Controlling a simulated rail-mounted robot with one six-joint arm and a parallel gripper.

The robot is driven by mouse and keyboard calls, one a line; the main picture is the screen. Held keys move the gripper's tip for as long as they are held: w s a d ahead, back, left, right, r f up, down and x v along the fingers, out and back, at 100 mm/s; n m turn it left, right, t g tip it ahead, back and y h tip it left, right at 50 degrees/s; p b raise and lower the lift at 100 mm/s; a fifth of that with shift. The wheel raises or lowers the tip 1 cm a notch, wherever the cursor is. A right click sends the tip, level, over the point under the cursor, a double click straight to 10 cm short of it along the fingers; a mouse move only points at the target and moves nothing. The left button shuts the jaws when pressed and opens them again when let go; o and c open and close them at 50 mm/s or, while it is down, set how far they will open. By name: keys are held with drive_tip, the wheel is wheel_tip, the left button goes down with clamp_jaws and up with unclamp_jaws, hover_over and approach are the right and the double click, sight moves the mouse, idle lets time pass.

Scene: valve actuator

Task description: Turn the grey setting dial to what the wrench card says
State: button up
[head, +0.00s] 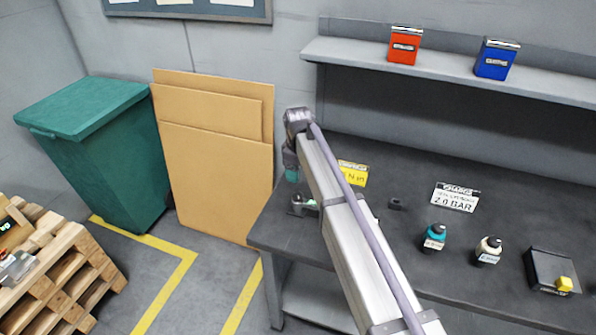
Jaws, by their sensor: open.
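The yellow card (353,174) lies on the dark bench, partly covered by my arm. Its ending looks like "N m", but the figure before that is hidden or too small to read. I cannot tell for sure that it is the wrench card. My gripper (304,205) is small and far off at the bench's left edge, below my wrist, and looks open with nothing visible in it. No grey setting dial can be made out for certain; my arm covers part of the bench.
A white card (455,198) reads "2.0 BAR". A teal-topped knob (435,236), a cream-topped knob (489,250) and a black box (546,267) with a yellow knob stand on the bench. Red (405,45) and blue (496,59) boxes sit on the shelf. A green bin (105,160) stands left.

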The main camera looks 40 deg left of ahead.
sight(298, 195)
wheel_tip(298, 195, down, 11)
drive_tip(key=n+b, duration=0.4)
drive_tip(key=b, duration=0.7)
drive_tip(key=shift+r, duration=0.15)
drive_tip(key=shift+c, duration=0.2)
